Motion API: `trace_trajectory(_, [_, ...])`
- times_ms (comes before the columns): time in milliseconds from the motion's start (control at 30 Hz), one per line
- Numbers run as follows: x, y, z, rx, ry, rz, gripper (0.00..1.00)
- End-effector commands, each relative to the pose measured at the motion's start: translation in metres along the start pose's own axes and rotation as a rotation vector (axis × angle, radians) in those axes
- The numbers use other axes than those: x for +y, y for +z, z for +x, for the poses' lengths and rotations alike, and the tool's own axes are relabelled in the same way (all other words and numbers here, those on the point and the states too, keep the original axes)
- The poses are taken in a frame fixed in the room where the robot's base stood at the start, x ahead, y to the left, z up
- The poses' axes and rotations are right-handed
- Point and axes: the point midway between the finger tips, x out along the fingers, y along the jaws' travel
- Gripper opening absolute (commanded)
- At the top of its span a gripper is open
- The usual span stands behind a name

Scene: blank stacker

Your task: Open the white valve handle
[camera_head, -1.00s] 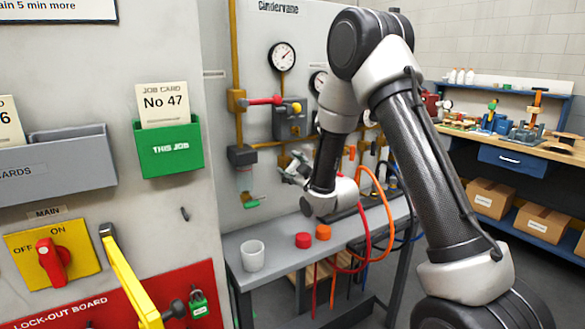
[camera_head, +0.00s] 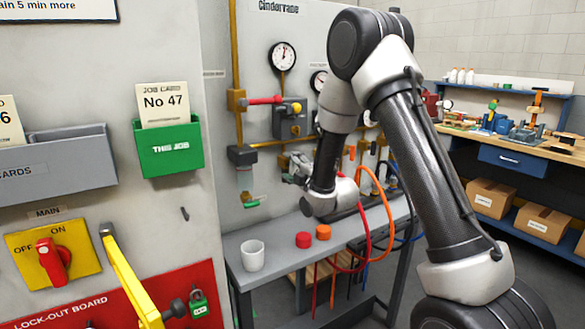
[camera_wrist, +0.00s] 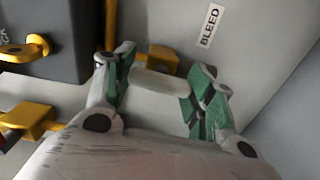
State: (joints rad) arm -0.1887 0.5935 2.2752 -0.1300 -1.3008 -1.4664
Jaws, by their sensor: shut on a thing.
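The white valve handle (camera_wrist: 160,84) shows in the wrist view as a short pale bar in front of a yellow fitting (camera_wrist: 163,57). A label reading BLEED (camera_wrist: 210,25) is on the panel to its right. My gripper (camera_wrist: 160,90) is shut on the handle, with a green pad at each end of it. In the head view my gripper (camera_head: 299,168) is at the panel above the bench, and I cannot make out the handle there.
A dark box (camera_wrist: 40,40) and yellow brackets (camera_wrist: 30,118) are close left of my gripper in the wrist view. The bench (camera_head: 285,250) below bears a white cup (camera_head: 252,256) and red and orange caps (camera_head: 303,240). Hoses (camera_head: 372,215) hang to the right.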

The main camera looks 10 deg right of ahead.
Motion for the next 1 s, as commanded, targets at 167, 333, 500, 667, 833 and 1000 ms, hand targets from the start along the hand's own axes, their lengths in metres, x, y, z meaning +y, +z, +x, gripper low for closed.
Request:
trace_trajectory(167, [-0.0014,-0.0004,-0.0004,0.001,-0.003,-0.056,0.31])
trace_trajectory(333, [-0.0015,-0.0004,-0.0005,0.001,-0.003,-0.081,0.31])
trace_trajectory(500, [-0.0017,-0.0005,-0.0005,0.001,-0.004,-0.087,0.31])
trace_trajectory(667, [-0.0018,-0.0005,-0.0005,0.001,-0.004,-0.086,0.31])
trace_trajectory(833, [-0.0018,-0.0005,-0.0005,0.001,-0.004,-0.086,0.71])
trace_trajectory(1000, [-0.0011,-0.0003,-0.0003,0.001,-0.002,-0.085,0.77])
